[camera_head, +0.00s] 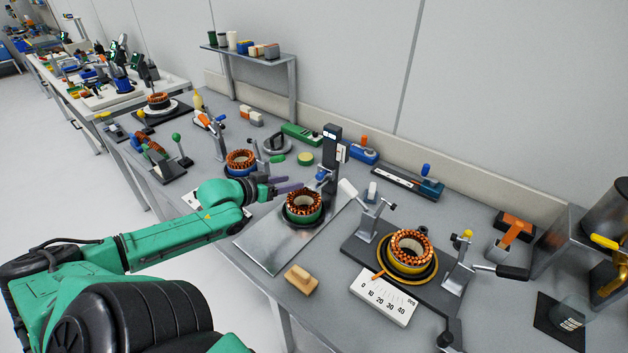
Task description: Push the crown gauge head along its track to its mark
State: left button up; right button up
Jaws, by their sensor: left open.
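A dark upright gauge column (331,148) with a small lit display stands at the back of a bare steel plate (270,248). A small blue part, perhaps the crown gauge head (322,175), sits low on the column's front; its mark is too small to make out. A copper-wound stator (303,208) in a green ring stands on the plate just below it. My left gripper (291,187) reaches in from the left, open, its fingers close to the blue part. I cannot tell whether they touch it. My right gripper is not in view.
Another stator (411,246) sits in a fixture at right, beside a white scale card (384,297). A wooden block (300,279) lies at the front edge. A dark rail with a blue slide (430,187) lies behind. A second stator (240,160) stands behind my left arm.

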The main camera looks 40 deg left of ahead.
pick_arm(q)
jog(key=b, duration=0.1)
send_near(318, 177)
jog(key=w, duration=0.1)
jog(key=b+x, duration=0.1)
jog(key=x, duration=0.3)
jog(key=shift+w+f+b, duration=0.25)
jog(key=shift+f+b, duration=0.05)
jog(key=shift+b, duration=0.05)
jog(key=shift+b+x, duration=0.3)
jog(key=shift+x, duration=1.25)
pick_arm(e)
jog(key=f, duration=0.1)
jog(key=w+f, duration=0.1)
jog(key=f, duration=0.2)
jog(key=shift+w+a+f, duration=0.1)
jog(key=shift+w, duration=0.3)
pick_arm(q)
jog(key=shift+s, duration=0.1)
jog(key=c, duration=0.9)
grip_shut()
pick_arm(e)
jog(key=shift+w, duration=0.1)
pick_arm(q)
jog(key=shift+r, duration=0.1)
